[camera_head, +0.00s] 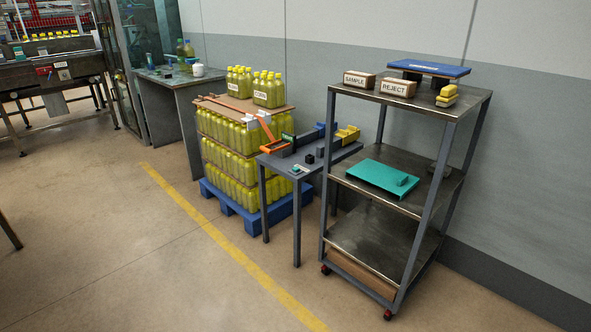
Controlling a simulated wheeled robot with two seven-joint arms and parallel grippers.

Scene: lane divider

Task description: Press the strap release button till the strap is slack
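An orange strap (268,130) runs down from the top of a pallet load of yellow bottles (228,137) to an orange part (273,147) at the near left edge of a small grey table. Dark blocks with a green patch (288,138) stand beside that part. A small pale and green piece (299,169) lies at the table's front corner. I cannot tell which of these is the release button. The sloping stretch of strap looks straight. Neither of my grippers is in view.
The load stands on a blue pallet (229,207). A shelf cart (336,171) on the right carries SAMPLE and REJECT boxes and a teal tray (378,176). A grey bench (178,78) stands behind left. The floor left of the yellow line (217,231) is clear.

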